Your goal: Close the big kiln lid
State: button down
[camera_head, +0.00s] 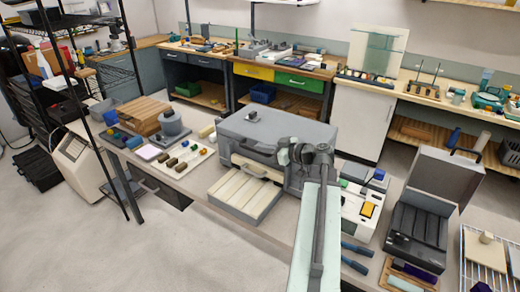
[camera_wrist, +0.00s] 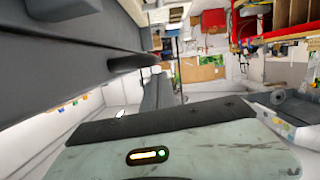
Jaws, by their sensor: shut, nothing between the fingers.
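The big kiln (camera_head: 232,128) is a broad grey box on the middle of the bench, with a dark handle along its front. A cream, ribbed slab with a grey rim (camera_head: 240,190) extends from its front. I cannot tell how far the lid stands from shut. My gripper (camera_head: 303,155) is at the end of my arm, at the kiln's right front corner in the head view. It is shut and holds nothing. Its fingertips are hard to make out, and I cannot tell whether it touches the kiln. In the wrist view, dark grey surfaces fill the upper left.
A smaller case (camera_head: 415,235) with its grey lid raised (camera_head: 445,175) stands at the right. A white device with coloured buttons (camera_head: 362,210) stands between it and my arm. A tray of small pieces (camera_head: 183,160) lies left of the kiln. Open floor lies in front of the bench at left.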

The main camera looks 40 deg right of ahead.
jog(key=shift+s+f+b, duration=0.35)
jog(key=shift+f+b, duration=0.15)
jog(key=shift+f, duration=0.4)
notch_tip(320, 180, up, 5)
jog(key=p, duration=0.5)
jog(key=a+p+v, duration=0.1)
jog(key=v, duration=0.8)
jog(key=shift+s+p, duration=0.3)
jog(key=shift+s, duration=0.3)
jog(key=shift+f, duration=0.15)
